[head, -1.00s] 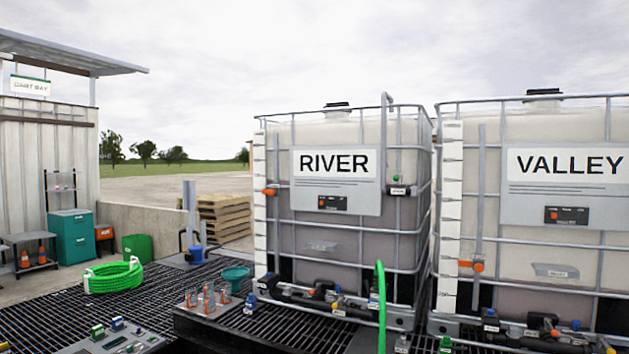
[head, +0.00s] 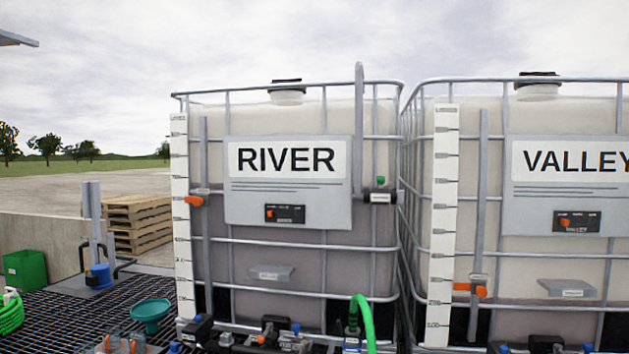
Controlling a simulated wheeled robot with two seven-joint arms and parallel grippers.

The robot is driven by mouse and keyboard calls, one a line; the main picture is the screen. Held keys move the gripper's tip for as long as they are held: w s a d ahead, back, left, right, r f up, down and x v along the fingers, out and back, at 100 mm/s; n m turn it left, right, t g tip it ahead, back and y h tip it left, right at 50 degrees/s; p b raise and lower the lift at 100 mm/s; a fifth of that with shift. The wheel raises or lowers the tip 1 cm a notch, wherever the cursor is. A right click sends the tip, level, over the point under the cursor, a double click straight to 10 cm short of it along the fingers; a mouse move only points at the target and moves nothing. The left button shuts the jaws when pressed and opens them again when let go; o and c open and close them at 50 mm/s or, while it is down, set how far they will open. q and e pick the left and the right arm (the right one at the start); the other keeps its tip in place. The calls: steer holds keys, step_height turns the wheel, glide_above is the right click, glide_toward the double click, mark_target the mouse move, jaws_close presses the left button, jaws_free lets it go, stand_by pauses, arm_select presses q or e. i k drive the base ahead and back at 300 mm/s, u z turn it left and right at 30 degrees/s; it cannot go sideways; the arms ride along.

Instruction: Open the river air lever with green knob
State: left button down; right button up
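The RIVER tote (head: 285,225) stands in the middle of the head view, a caged pale tank with a RIVER sign. A small green knob (head: 381,181) sits on top of a dark valve fitting (head: 380,196) at the right side of the sign, on the vertical grey pipe (head: 359,130). A small white label covers part of this fitting. I cannot read the label or tell the lever's position. Neither of my grippers is in view.
The VALLEY tote (head: 560,240) stands close on the right. Orange handles (head: 194,200) mark the level pipes. A green hose (head: 366,320) and dark valves (head: 262,338) run along the bottom front. A teal funnel (head: 151,311) is at lower left, with pallets (head: 138,224) behind.

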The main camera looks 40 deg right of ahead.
mark_target(380, 179)
steer(key=z, duration=0.5)
steer(key=i, duration=1.35)
steer(key=z, duration=1.1)
